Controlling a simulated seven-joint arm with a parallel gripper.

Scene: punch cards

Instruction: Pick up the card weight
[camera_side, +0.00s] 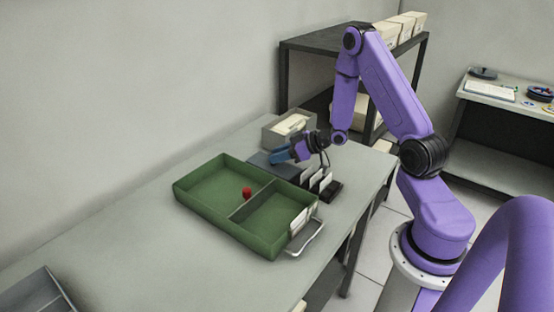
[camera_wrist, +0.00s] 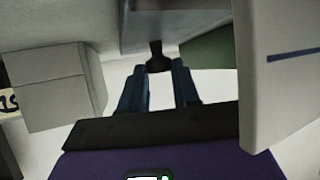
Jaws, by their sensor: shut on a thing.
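My gripper (camera_side: 280,156) is low over the back of the table, its blue fingers reaching left past the green tray's far corner. In the wrist view, the fingers of my gripper (camera_wrist: 158,72) are closed about a small black knob (camera_wrist: 158,60). The knob adjoins a grey block (camera_wrist: 175,22), which I take to be the card weight; its far side is out of frame. In the side view, the fingers and wrist cover the held piece, and I cannot tell whether it touches the surface below.
A green two-part tray (camera_side: 218,218) with a red piece (camera_side: 247,193) lies left of my gripper. A black rack (camera_side: 331,191) holding upright cards stands in front. A grey box (camera_side: 274,138) stands behind. A flat slate-blue piece (camera_side: 262,163) lies below the fingers.

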